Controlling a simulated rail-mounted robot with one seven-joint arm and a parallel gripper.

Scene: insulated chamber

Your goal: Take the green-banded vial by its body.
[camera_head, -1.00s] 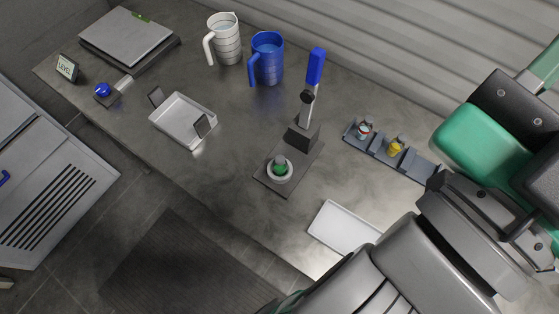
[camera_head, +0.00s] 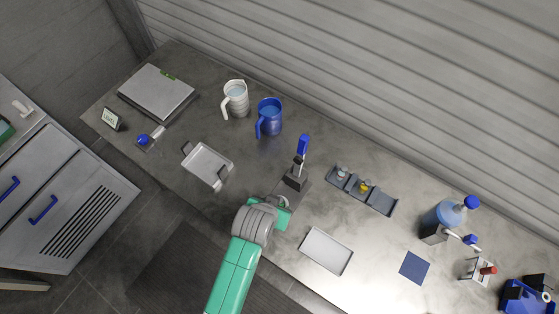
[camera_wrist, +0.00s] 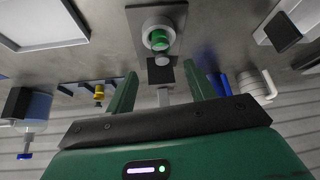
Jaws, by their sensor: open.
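The green-banded vial (camera_wrist: 160,39) sits in the pale round cup of the lever press (camera_wrist: 162,70), seen from above in the wrist view with its grey top towards me. In the head view my arm hides the vial; the press (camera_head: 295,180) shows behind it. My gripper (camera_wrist: 160,80) is open and empty. Its two green fingers point towards the press, one on each side of its post, with the vial ahead of them and apart from them.
A rack (camera_head: 362,190) with a yellow-banded vial (camera_head: 364,187) stands right of the press. A white tray (camera_head: 326,251) lies in front, a handled tray (camera_head: 208,165) left. A blue jug (camera_head: 269,117) and a white jug (camera_head: 236,98) stand behind.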

